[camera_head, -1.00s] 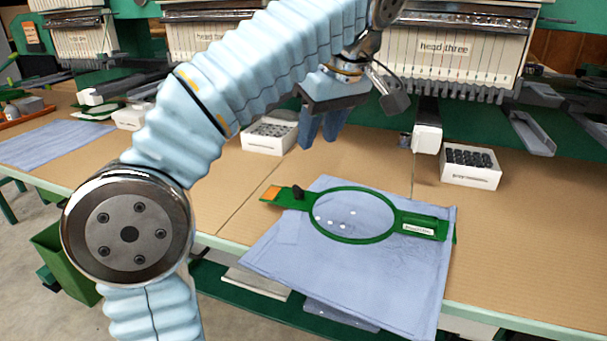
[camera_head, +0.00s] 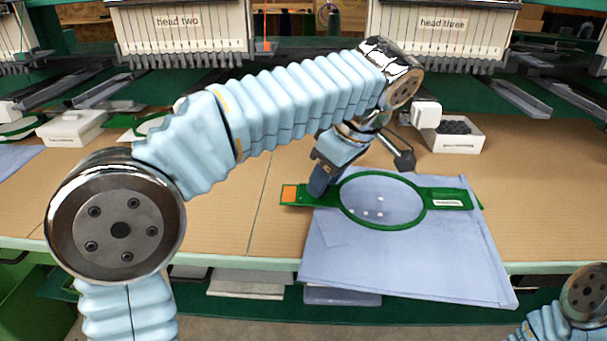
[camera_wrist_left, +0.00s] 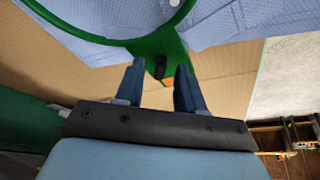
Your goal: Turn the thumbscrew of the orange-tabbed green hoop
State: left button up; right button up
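The green hoop (camera_head: 345,207) lies on a blue cloth (camera_head: 400,262) on the table. Its left arm ends in an orange tab (camera_head: 290,194). In the left wrist view the black thumbscrew (camera_wrist_left: 159,66) stands on the green arm of the hoop, between and just beyond the two fingertips of my left gripper (camera_wrist_left: 158,72), with gaps on both sides. In the head view my left gripper (camera_head: 319,190) reaches down at the hoop's left arm and hides the thumbscrew. It is open. The fingers of my right gripper are outside these views.
A white box of black pieces (camera_head: 455,134) stands behind the hoop to the right. Embroidery heads, such as head three (camera_head: 440,35), hang along the back. Bare tabletop (camera_head: 215,215) lies left of the hoop.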

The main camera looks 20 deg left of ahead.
pick_arm(q)
jog(key=shift+f, duration=0.1)
grip_shut()
